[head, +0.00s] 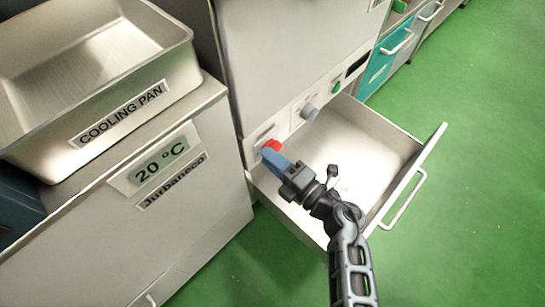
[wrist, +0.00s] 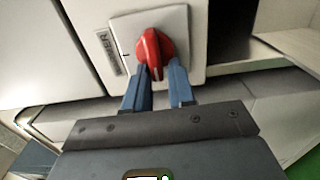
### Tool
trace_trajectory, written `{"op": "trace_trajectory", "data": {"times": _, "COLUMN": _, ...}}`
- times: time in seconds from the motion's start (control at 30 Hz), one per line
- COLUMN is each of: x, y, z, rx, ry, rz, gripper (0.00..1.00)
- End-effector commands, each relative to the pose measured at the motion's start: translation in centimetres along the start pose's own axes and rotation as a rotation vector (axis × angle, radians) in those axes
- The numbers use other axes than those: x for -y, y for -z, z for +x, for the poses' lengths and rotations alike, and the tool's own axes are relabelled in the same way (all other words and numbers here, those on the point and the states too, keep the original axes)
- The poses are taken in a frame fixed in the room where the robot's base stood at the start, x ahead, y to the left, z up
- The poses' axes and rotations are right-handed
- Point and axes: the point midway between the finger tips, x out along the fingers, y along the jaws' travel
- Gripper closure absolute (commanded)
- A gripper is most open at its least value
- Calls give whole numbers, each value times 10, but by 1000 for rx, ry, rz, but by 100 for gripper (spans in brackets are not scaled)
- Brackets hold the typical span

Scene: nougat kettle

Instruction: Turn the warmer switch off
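The warmer switch is a red rotary knob (wrist: 152,45) on a pale square plate, beside a label partly reading "...MER" in the wrist view. Its raised grip runs nearly upright there, with a slight tilt. In the head view the knob (head: 272,146) is on the front panel, above the left end of the open drawer. My gripper (wrist: 156,75) has its two blue fingers apart, one on each side of the knob's lower part. I cannot tell whether they press on it. My gripper (head: 270,155) also partly covers the knob in the head view.
An open drawer (head: 405,190) juts out below the panel, under my arm. A grey knob (head: 309,112) and a green button (head: 336,87) are farther right on the panel. A cooling pan (head: 110,130) stands on the left counter. Green floor is clear at right.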

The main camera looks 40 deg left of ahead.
Motion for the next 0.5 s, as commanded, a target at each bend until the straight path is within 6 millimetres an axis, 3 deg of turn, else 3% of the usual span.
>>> {"op": "trace_trajectory", "data": {"times": 0.17, "x": -1, "y": 0, "z": 1, "rx": 0, "ry": -1, "rz": -1, "gripper": 61}}
{"op": "trace_trajectory", "data": {"times": 0.5, "x": -3, "y": -1, "z": -9, "rx": 1, "ry": -2, "rz": 0, "gripper": 61}}
